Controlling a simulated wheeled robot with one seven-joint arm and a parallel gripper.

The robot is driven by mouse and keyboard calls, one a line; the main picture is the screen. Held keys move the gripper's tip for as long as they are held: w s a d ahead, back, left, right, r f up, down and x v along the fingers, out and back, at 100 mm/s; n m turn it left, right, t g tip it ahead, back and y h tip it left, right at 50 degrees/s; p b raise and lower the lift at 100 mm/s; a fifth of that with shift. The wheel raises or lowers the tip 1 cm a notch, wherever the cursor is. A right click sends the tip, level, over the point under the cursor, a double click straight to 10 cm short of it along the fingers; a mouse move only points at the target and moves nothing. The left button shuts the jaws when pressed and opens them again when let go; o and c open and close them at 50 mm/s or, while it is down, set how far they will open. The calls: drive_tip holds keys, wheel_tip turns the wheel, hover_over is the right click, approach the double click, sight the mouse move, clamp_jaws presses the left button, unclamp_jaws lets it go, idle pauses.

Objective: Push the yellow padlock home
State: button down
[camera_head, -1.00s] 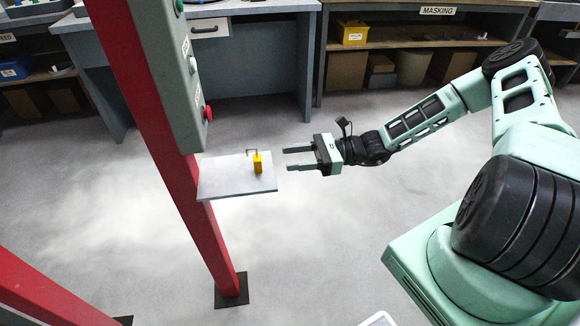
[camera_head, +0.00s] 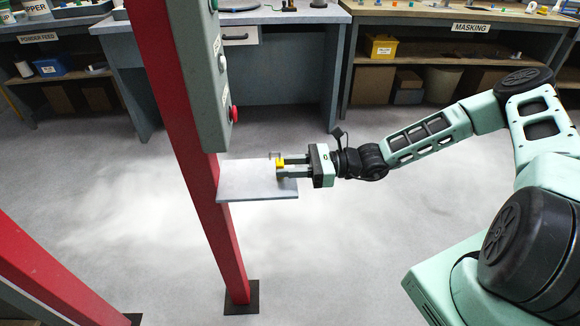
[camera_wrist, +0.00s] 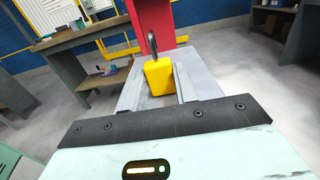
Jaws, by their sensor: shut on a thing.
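The yellow padlock (camera_head: 281,162) stands on the small grey shelf (camera_head: 245,187) fixed to the red post. My gripper (camera_head: 283,166) reaches in from the right with its fingers around the padlock and is shut on it. In the wrist view the yellow padlock body (camera_wrist: 158,77) shows between the two fingers, with its grey shackle (camera_wrist: 152,43) pointing up and open at one side. The shelf also shows in the wrist view (camera_wrist: 188,62) under and behind the padlock. The padlock's lower part is partly hidden by the fingers in the head view.
The red post (camera_head: 180,100) rises left of the shelf and carries a grey-green control box (camera_head: 203,70) with a red button (camera_head: 233,114) above the shelf. Workbenches (camera_head: 300,14) stand at the back. The floor around the shelf is clear.

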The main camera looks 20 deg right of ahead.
drive_tip(key=shift+r+p, duration=3.05)
drive_tip(key=shift+p, duration=0.25)
drive_tip(key=shift+s, duration=0.1)
